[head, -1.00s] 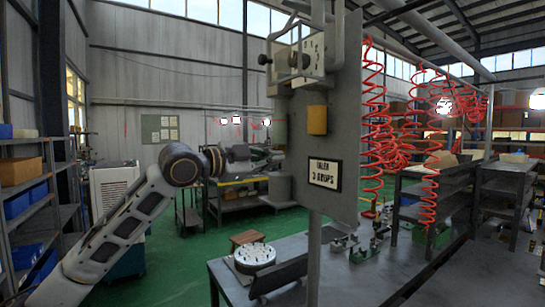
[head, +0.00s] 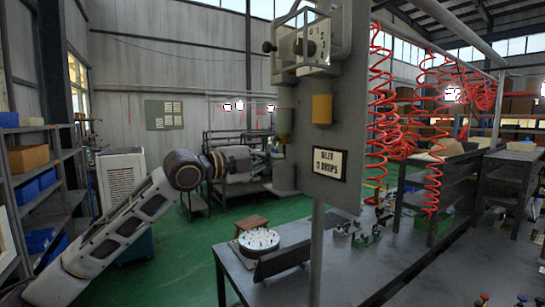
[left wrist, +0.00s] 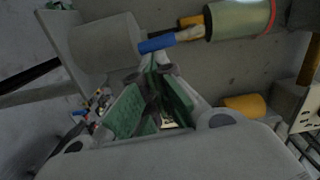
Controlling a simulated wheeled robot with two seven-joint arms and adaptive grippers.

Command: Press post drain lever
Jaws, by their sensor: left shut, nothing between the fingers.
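The post (head: 345,110) is a grey panel on a pole at the centre of the head view. A dull green-grey cylinder (head: 284,122) hangs at its left edge; it also shows in the left wrist view (left wrist: 240,20) with a red ring. A short lever with a blue tip (left wrist: 157,44) sticks out beside that cylinder. My left gripper (head: 277,152) is just below the cylinder in the head view. In the left wrist view its green-padded fingers (left wrist: 154,72) are shut and empty, their tips close to the blue tip; contact cannot be told. My right gripper is out of view.
A gauge box (head: 305,45) and a yellow block (head: 322,109) are on the panel, above a sign (head: 330,163). A dark workbench (head: 345,262) below carries a round white-topped fixture (head: 259,242). Red coiled hoses (head: 380,80) hang to the right.

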